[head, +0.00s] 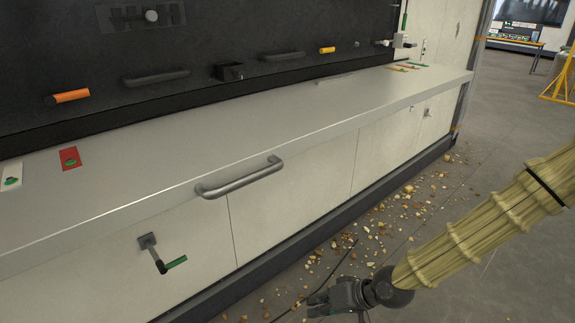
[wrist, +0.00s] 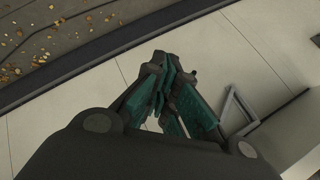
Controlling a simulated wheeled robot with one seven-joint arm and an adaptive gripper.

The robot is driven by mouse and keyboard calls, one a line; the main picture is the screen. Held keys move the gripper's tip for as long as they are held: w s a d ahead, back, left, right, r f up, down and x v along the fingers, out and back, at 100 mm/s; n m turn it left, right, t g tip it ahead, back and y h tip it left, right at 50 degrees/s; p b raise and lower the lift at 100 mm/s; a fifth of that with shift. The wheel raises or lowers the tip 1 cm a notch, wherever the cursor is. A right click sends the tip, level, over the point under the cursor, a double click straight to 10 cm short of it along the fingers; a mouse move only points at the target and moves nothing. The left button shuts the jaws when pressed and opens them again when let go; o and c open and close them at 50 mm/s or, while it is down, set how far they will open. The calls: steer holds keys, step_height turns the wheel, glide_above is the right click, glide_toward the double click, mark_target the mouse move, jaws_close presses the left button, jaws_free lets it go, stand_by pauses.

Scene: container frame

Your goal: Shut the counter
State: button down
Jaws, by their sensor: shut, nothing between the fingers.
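The counter (head: 330,115) is a long pale grey flap that stands out level from the dark wall panel. A grey bar handle (head: 240,178) is fixed to its front edge. My gripper (head: 318,303) is low in front of the counter, below and to the right of the handle, and apart from it. In the wrist view my gripper (wrist: 165,70) has its green-padded fingers together with nothing between them. A grey bar that looks like the handle (wrist: 232,112) shows to the right of the fingers there.
Pale cabinet panels (head: 295,185) lie below the counter, with a latch (head: 160,255) at left and another at far right. Small stones (head: 400,205) litter the floor. Red (head: 70,158) and white tags lie on the counter. Open floor lies to the right.

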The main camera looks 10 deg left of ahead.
steer(key=w+a+r+n+t+y+p, duration=0.15)
steer(key=w+r+p, duration=0.25)
steer(key=r, duration=0.9)
steer(key=w+a+r+n+p, duration=0.1)
steer(key=w+r+n+p, duration=0.3)
steer(key=r, duration=0.9)
steer(key=t+p, duration=0.2)
steer(key=p, duration=0.2)
glide_toward(287, 149)
steer(key=s+d+r, duration=0.3)
steer(key=s+r, duration=0.3)
steer(key=r, duration=0.2)
steer(key=shift+m, duration=0.25)
steer(key=shift+w+a+f+b, duration=0.5)
steer(key=shift+a+f+b, duration=0.35)
steer(key=shift+a+f, duration=0.7)
steer(key=shift+w+a+f+b, duration=0.55)
steer(key=shift+a+f+b, duration=0.3)
steer(key=shift+a+f, duration=0.7)
steer(key=shift+w+a+f+b, duration=0.5)
steer(key=shift+a+f+b, duration=0.35)
steer(key=shift+a+f, duration=0.65)
steer(key=shift+d+f, duration=0.1)
steer(key=shift+f, duration=0.1)
